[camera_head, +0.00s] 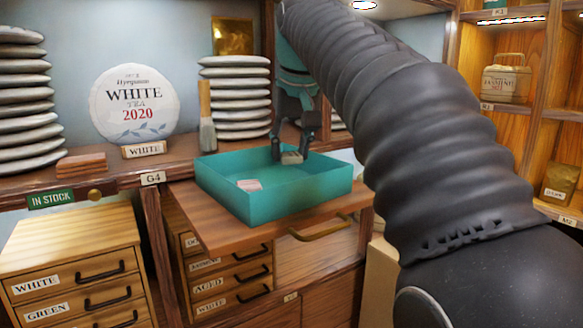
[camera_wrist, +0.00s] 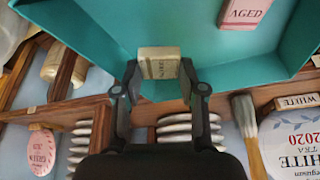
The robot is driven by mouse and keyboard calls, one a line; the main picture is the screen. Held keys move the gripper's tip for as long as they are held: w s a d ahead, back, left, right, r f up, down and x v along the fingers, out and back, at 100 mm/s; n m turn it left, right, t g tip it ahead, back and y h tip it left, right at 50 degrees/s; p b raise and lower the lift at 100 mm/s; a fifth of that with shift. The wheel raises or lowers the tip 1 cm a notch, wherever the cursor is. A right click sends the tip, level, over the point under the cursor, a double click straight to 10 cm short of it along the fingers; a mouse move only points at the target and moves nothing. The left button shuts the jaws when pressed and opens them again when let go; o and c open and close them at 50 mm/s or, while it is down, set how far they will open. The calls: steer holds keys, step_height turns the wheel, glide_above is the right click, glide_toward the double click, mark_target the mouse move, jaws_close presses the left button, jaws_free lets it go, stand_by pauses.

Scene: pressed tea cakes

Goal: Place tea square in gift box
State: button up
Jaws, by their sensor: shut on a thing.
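The gift box is an open teal tray-like box (camera_head: 270,206) on a pull-out wooden board in the head view. It fills the upper part of the wrist view (camera_wrist: 110,25). My gripper (camera_head: 291,150) reaches down into the back right part of the box. Its fingers are shut on a small beige tea square (camera_wrist: 159,63) with a printed label; the square also shows between the fingertips in the head view (camera_head: 292,158). Whether the square touches the box floor I cannot tell. A pink square labelled AGED (camera_head: 249,185) lies in the box, and shows in the wrist view (camera_wrist: 243,13).
The wooden board (camera_head: 222,234) has a brass handle at its front. Labelled drawers (camera_head: 75,275) stand at left. The box floor's front middle is clear.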

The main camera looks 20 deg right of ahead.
mark_target(292, 156)
steer(key=shift+f+b, duration=0.45)
steer(key=shift+f, duration=1.35)
steer(key=shift+f, duration=0.15)
steer(key=o, duration=0.8)
steer(key=p+v, duration=0.2)
steer(key=v, duration=1)
steer(key=shift+p, duration=0.3)
